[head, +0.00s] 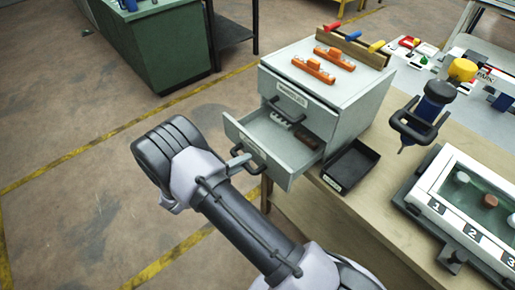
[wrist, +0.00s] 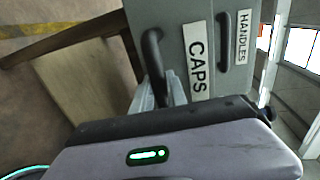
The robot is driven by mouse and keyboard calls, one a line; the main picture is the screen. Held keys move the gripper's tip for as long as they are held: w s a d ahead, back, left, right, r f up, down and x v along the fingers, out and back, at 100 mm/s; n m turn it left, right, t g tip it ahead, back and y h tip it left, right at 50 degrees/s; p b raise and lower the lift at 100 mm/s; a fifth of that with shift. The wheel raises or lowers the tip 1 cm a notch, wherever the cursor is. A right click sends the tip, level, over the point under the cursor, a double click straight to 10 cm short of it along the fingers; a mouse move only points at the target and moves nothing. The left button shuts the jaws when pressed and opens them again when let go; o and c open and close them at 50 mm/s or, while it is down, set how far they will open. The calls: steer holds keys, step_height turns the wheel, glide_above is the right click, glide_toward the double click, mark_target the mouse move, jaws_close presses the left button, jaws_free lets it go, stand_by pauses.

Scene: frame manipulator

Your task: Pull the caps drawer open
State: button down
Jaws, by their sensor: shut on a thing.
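The caps drawer (head: 240,135) is the lower one of the grey cabinet and stands pulled part way out. Several small pale pieces and a dark brown block show inside it. In the wrist view, its front bears the CAPS label (wrist: 197,60) beside a black bar handle (wrist: 153,55). My gripper (head: 241,161) is at this handle, in front of the drawer. The wrist view shows my gripper's fingers (wrist: 160,92) shut on the handle; their tips are partly hidden.
The upper drawer, labelled HANDLES (wrist: 242,37), is shut. Orange parts (head: 314,69) and a wooden tool rack (head: 352,47) lie on the cabinet (head: 345,90). A black tray (head: 351,166) stands right of the drawer on the workbench (head: 325,215). Floor left of the drawer is clear.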

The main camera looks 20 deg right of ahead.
steer(key=shift+f+p+v, duration=0.15)
steer(key=shift+f+v, duration=0.1)
steer(key=shift+v, duration=0.9)
steer(key=shift+f+p+v, duration=0.15)
steer(key=shift+f+v, duration=0.1)
steer(key=shift+v, duration=0.9)
steer(key=shift+a, duration=0.1)
steer(key=c, duration=1.3)
jaws_free()
steer(key=shift+c, duration=0.2)
steer(key=p+v, duration=0.2)
steer(key=v, duration=1.5)
steer(key=shift+a+p, duration=0.25)
steer(key=shift+p, duration=0.1)
steer(key=shift+s, duration=0.1)
